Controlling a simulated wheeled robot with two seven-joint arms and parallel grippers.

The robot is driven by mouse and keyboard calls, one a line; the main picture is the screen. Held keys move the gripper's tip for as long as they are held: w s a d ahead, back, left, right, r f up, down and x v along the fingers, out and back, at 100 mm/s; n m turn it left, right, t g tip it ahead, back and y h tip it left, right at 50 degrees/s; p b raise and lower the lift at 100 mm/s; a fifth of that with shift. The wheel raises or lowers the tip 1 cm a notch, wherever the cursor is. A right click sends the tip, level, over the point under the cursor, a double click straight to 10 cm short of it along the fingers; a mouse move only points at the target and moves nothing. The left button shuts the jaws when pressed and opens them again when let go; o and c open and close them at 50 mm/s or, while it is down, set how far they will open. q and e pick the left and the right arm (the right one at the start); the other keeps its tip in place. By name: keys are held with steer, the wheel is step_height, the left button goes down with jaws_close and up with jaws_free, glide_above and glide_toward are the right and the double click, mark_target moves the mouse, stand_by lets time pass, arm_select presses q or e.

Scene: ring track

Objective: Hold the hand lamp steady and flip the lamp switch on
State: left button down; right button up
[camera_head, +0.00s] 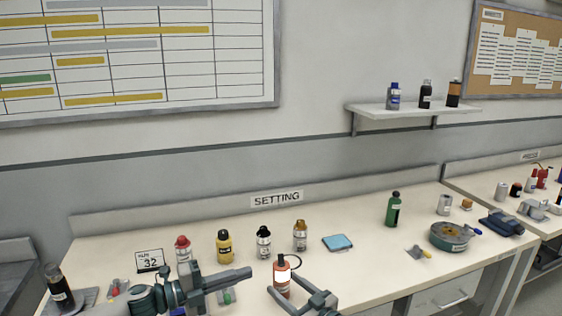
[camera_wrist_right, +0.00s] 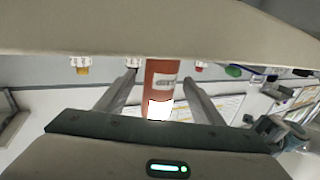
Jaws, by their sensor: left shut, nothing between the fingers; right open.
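The hand lamp (camera_head: 282,279) is an orange upright cylinder with a dark top, a dark loop and a bright white patch on its side. It stands at the front of the bench. My right gripper (camera_head: 285,285) is open, with one finger on either side of the lamp. In the right wrist view the lamp (camera_wrist_right: 162,78) shows between the two spread fingers (camera_wrist_right: 160,82); I cannot tell whether either touches it. My left gripper (camera_head: 249,273) is shut and empty, pointing right, left of the lamp's top. I cannot make out the lamp switch.
Several bottles, including a yellow one (camera_head: 224,246), stand behind the grippers. A blue pad (camera_head: 338,243) lies right of them. A green bottle (camera_head: 393,210) and a round bowl (camera_head: 452,237) are farther right. The bench between pad and bowl is mostly clear.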

steer(key=v, duration=0.9)
steer(key=shift+s+d, duration=0.2)
